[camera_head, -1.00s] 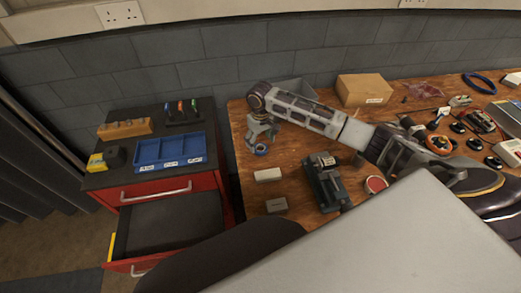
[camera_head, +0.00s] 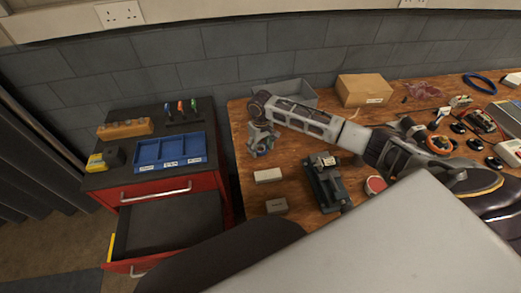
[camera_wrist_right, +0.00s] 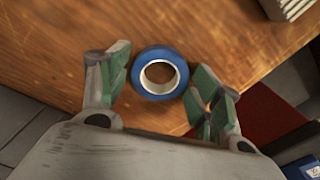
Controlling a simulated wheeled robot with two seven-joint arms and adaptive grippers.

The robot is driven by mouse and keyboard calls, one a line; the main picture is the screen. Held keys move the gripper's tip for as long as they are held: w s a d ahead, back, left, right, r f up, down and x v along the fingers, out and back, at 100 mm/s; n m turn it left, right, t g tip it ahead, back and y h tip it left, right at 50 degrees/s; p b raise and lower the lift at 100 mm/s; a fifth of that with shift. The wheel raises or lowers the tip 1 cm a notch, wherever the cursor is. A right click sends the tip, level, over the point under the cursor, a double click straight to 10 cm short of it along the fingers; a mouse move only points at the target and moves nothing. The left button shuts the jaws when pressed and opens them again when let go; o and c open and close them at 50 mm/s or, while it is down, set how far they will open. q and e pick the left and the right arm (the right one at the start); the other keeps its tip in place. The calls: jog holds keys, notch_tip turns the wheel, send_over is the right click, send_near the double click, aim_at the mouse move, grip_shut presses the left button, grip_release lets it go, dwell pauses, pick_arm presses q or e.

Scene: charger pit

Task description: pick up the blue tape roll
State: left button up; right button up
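The blue tape roll (camera_wrist_right: 147,92) lies flat on the wooden bench near its edge in the right wrist view. Its white inner ring faces up. My right gripper (camera_wrist_right: 160,84) is open, with one green-padded finger on each side of the roll. A small gap shows at the left finger; the right finger is very close to the roll, and contact is unclear. In the head view my right gripper (camera_head: 262,142) is at the bench's left end and hides most of the roll. My left gripper is not in view.
A white block (camera_head: 268,175), a grey block (camera_head: 276,205) and a dark device (camera_head: 326,182) stand in front of the gripper. A grey bin (camera_head: 297,93) and a cardboard box (camera_head: 364,89) stand behind. A red cabinet (camera_head: 205,186) with an open drawer is left.

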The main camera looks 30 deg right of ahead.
jog(key=c, duration=0.6)
jog(key=shift+o, duration=0.2)
jog(key=shift+r, duration=0.15)
notch_tip(320, 180, up, 10)
jog(key=shift+p, duration=0.4)
